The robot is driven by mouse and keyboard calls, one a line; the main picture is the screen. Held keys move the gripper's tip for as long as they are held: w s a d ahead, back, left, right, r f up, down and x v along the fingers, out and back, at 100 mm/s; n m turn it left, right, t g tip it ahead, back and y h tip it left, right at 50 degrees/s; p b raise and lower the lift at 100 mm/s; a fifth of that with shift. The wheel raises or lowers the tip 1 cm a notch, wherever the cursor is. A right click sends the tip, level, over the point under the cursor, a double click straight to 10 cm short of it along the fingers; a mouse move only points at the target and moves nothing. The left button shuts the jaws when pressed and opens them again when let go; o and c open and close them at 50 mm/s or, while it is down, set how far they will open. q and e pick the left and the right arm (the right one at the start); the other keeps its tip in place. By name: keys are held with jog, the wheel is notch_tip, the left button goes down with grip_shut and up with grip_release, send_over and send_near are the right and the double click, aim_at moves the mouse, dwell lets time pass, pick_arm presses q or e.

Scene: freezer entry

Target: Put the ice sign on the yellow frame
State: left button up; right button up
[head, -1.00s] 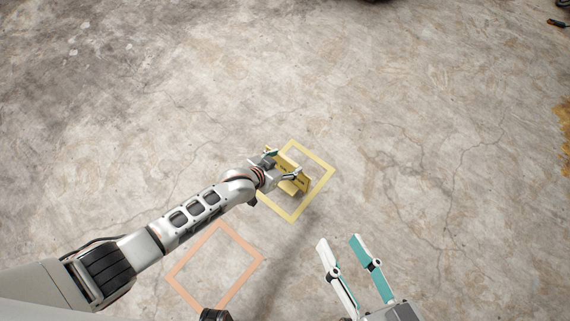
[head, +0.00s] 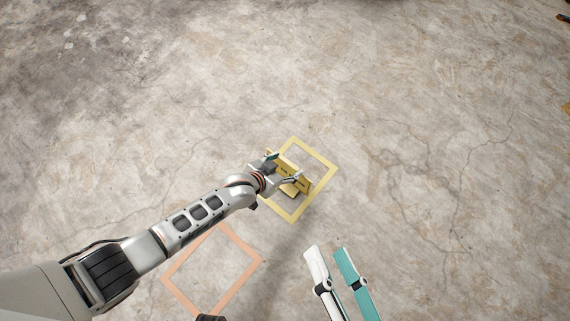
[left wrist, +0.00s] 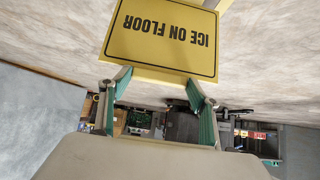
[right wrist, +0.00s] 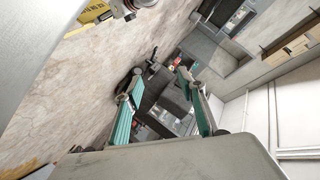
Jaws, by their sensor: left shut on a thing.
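The ice sign (head: 293,177) is a yellow folding board. In the left wrist view its panel (left wrist: 163,35) reads "ICE ON FLOOR" upside down. My left gripper (head: 285,167) is shut on the sign's edge and holds it over the yellow frame (head: 316,194), a square outline on the floor. In the head view the sign overlaps the frame's left part; whether its feet touch the floor I cannot tell. The left gripper and arm hide the frame's left corner. My right gripper (head: 327,251) is open and empty, to the lower right of the frame.
An orange square outline (head: 242,243) lies on the floor to the lower left of the yellow frame, partly under my left arm. The concrete floor around both outlines is clear. A small dark object (head: 564,18) lies at the far right edge.

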pick_arm(q)
jog(key=shift+f, duration=0.15)
jog(key=o, duration=1.5)
jog(key=shift+s+a+r, duration=0.1)
jog(key=shift+r, duration=0.35)
jog(key=p+v, duration=0.6)
jog(key=v, duration=0.5)
jog(key=shift+s+p, duration=0.25)
jog(key=shift+p, duration=0.1)
pick_arm(e)
jog(key=w+d+r+n+h, duration=0.1)
jog(key=w+d+n, duration=0.1)
jog(key=d+n, duration=0.5)
jog(key=shift+r+n+g, duration=0.15)
jog(key=shift+n+g, duration=0.15)
jog(key=shift+g, duration=0.1)
pick_arm(q)
jog(key=shift+a, duration=0.1)
pick_arm(e)
jog(key=shift+w, duration=0.1)
